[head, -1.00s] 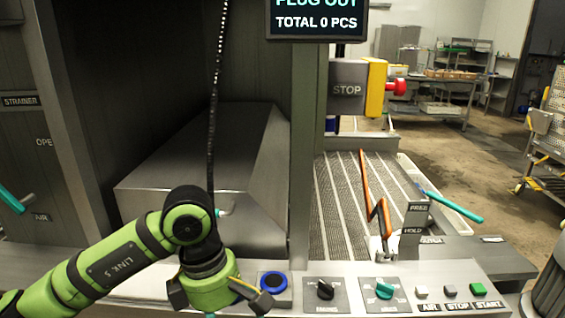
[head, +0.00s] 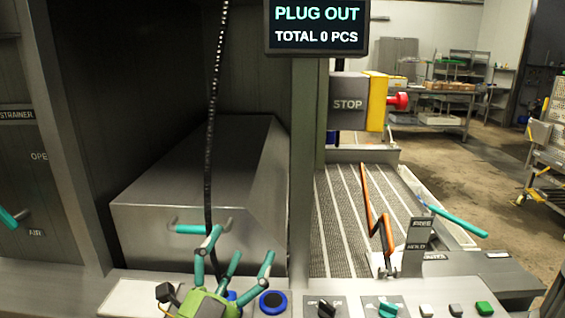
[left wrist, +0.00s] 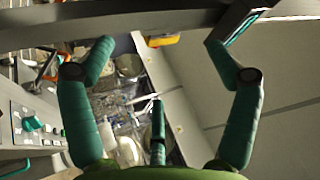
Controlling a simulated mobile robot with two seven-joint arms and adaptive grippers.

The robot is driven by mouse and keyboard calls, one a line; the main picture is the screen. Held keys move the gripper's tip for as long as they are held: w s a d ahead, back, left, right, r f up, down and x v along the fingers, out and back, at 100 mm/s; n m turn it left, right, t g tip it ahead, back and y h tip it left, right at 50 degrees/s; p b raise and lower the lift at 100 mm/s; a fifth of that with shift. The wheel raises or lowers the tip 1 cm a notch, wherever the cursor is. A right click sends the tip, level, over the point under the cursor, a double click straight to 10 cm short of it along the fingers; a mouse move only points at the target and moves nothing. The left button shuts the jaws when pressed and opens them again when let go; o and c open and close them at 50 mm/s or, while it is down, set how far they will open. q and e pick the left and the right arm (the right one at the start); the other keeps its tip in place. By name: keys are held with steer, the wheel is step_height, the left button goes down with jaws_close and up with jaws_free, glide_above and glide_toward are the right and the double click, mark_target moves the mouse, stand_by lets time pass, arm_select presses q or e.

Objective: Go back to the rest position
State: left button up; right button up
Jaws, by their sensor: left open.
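My left gripper (head: 229,250) shows at the bottom of the head view, above the front control panel (head: 140,296). Its teal fingers point up and are spread apart with nothing between them. In the left wrist view the same gripper (left wrist: 165,62) has its fingers wide apart and empty. A dark hanging cable (head: 211,120) passes behind the fingers in the head view; I cannot tell whether they touch it. My right gripper is not in view.
A large metal box (head: 190,165) fills the recess behind the gripper. A STOP box (head: 347,104) with a red button is at upper right. Panel knobs (head: 323,308) and a blue-ringed button (head: 273,302) are close to the gripper. Open floor (head: 450,160) lies at right.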

arm_select(q)
steer(key=s+a+f+n+g+y, duration=0.2)
steer(key=a+f+n+g+y, duration=0.3)
steer(key=f, duration=0.7)
steer(key=s+a+f+n+g+y, duration=0.35)
steer(key=a+f+n+y, duration=0.2)
steer(key=f, duration=0.55)
steer(key=s+a+f+n+g+h, duration=0.1)
steer(key=s+f+n+g, duration=0.1)
steer(key=s+f+g, duration=0.55)
steer(key=s+a+f+n+g, duration=0.15)
steer(key=s+f, duration=0.35)
steer(key=s, duration=0.5)
step_height(320, 180, down, 23)
steer(key=s+g+p, duration=0.1)
steer(key=s+g, duration=0.1)
steer(key=s, duration=0.1)
steer(key=s+a+f+p, duration=0.1)
steer(key=s+a+f, duration=0.1)
steer(key=s+f, duration=1)
steer(key=shift+s+g, duration=0.35)
steer(key=shift+s, duration=0.65)
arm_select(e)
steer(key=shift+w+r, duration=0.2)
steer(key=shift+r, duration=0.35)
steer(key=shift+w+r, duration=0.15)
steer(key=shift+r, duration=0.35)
arm_select(q)
steer(key=shift+f, duration=0.1)
